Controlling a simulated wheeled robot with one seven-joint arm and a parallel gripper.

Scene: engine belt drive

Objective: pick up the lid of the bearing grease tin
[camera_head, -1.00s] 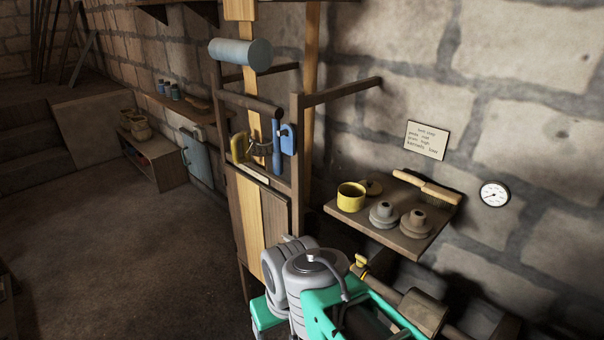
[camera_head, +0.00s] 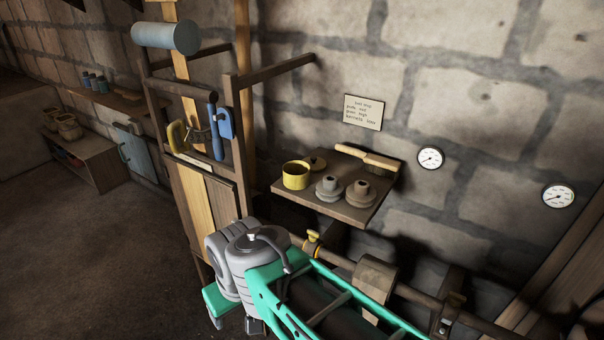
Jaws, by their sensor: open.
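The lid (camera_head: 315,162) is a small dull-yellow disc with a raised middle. It lies on the wooden wall shelf (camera_head: 345,212), just behind and right of the yellow tin (camera_head: 296,178). The tin stands upright with its top open. My gripper (camera_head: 234,327) shows only in part at the lower edge, below my grey wrist. It is open, with nothing seen between its fingers. It is below and left of the shelf, well apart from the lid and tin.
Two grey-brown flanged parts (camera_head: 329,189) (camera_head: 359,195) stand at the shelf's front. A wooden brush (camera_head: 368,157) lies at its back edge. A shaft with a wooden block (camera_head: 374,277) runs below the shelf. A wooden rack (camera_head: 237,130) stands left of it.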

